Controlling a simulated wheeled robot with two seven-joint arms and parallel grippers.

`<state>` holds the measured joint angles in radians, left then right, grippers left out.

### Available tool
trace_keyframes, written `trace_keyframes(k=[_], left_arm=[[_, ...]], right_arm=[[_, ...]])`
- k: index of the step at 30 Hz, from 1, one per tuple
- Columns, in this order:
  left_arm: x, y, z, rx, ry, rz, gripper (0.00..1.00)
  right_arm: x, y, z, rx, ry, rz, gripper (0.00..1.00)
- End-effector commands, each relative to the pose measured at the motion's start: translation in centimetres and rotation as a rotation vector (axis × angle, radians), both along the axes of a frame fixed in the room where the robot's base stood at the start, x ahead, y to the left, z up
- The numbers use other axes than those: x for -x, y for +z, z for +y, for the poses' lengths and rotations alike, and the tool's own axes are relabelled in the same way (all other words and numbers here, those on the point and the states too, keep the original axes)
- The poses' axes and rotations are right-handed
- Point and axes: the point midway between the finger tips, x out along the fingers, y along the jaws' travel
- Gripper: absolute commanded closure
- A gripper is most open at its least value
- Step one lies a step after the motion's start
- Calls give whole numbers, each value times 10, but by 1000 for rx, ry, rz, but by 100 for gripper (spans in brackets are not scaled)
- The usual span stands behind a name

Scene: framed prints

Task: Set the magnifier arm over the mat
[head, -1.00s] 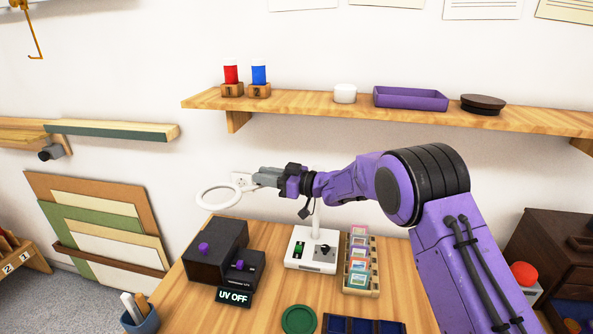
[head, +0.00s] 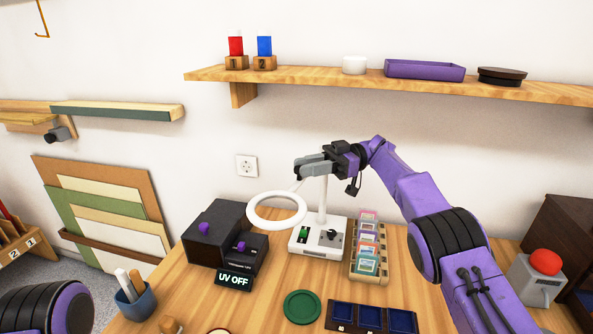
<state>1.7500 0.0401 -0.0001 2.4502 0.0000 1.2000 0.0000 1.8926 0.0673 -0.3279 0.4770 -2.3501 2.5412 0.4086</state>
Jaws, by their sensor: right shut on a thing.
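The magnifier's white ring (head: 277,210) hangs on its arm in front of the wall, partly over the dark UV box's right side. Its white base (head: 318,238) stands on the table with a green switch and a dark knob. A post rises from the base. My right gripper (head: 303,170) is shut on the magnifier arm, just above and right of the ring. A round green mat (head: 302,307) lies in front of the base; the ring is behind and left of it in the picture. My left arm shows at the lower left, but its gripper is out of view.
Blue trays (head: 370,318) lie in front. A pen cup (head: 136,300) is at the left edge, a red button (head: 545,262) at right.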

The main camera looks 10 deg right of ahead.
Motion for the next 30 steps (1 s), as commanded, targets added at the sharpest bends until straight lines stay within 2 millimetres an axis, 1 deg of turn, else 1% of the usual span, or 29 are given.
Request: trace_keyframes(k=[1, 6, 11, 26, 27, 28, 30], left_arm=[[0, -3, 0, 0, 0, 0, 19], [0, -6, 0, 0, 0, 0, 19], [0, -7, 0, 0, 0, 0, 19], [0, -7, 0, 0, 0, 0, 19], [0, -7, 0, 0, 0, 0, 19], [0, -7, 0, 0, 0, 0, 19], [0, -7, 0, 0, 0, 0, 19]], right_arm=[[1, -3, -4, 2, 8, 2, 100], [4, -3, -15, 1, 30, 2, 100], [6, -2, -20, 0, 42, 1, 100], [6, 0, -22, 0, 48, -1, 100], [6, 0, -22, 0, 48, -1, 60], [6, 0, -22, 0, 48, -1, 51], [6, 0, -22, 0, 48, -1, 51]])
